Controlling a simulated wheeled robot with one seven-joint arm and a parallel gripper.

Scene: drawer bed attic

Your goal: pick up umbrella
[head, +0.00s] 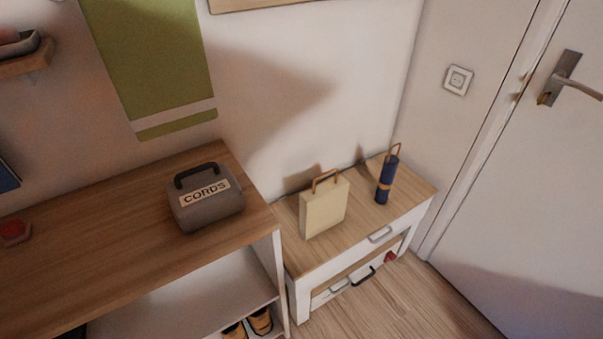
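A dark blue folded umbrella (385,182) with an orange-brown band and a brown loop handle stands upright on the right part of a low wooden-topped drawer cabinet (352,236). It stands near the wall, and nothing covers it. My gripper does not show in the head view.
A cream bag (324,208) with a brown handle stands left of the umbrella. A grey case marked "CORDS" (207,195) sits on the taller wooden shelf unit (105,215) to the left. A white door (540,190) is at right. Bare floor (420,305) lies in front of the cabinet.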

